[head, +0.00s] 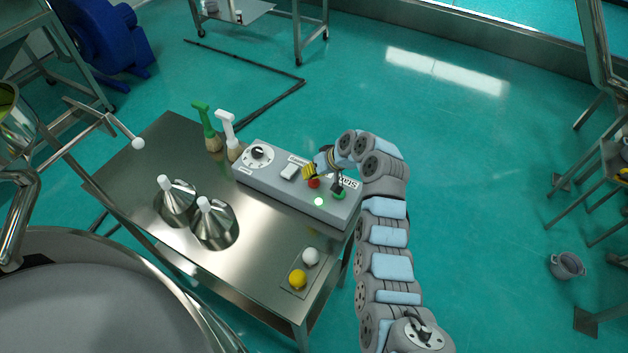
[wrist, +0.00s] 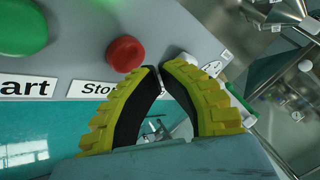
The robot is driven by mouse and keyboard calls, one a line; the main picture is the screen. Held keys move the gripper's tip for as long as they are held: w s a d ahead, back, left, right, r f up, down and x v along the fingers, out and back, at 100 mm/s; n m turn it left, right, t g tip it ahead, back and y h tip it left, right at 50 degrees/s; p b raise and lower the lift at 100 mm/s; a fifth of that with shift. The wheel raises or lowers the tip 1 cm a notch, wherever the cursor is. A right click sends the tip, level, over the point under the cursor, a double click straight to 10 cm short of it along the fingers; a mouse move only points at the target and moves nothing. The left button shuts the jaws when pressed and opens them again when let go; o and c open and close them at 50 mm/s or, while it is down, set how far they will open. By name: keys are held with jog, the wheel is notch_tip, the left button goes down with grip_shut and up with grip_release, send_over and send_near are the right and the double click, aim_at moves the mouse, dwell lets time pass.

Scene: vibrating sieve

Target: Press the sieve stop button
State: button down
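The red stop button (wrist: 125,53) sits on the grey control panel, above a label that begins "Sto". It also shows in the head view (head: 314,183), just below my gripper (head: 309,172). In the wrist view my gripper (wrist: 161,68) has yellow ribbed fingers with black inner pads. Their tips meet or nearly meet, with nothing between them. The tips are just right of the red button there; I cannot tell whether they touch the panel. The green start button (wrist: 22,26) lies farther left, and in the head view (head: 338,195) it is right of the red one.
The grey control panel (head: 262,188) stands on a steel table (head: 133,178) and carries a dial (head: 258,154) and a lit lamp (head: 319,202).

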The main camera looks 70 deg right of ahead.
aim_at(310, 181)
jog(key=shift+r+p, duration=0.75)
jog(key=shift+r, duration=1.75)
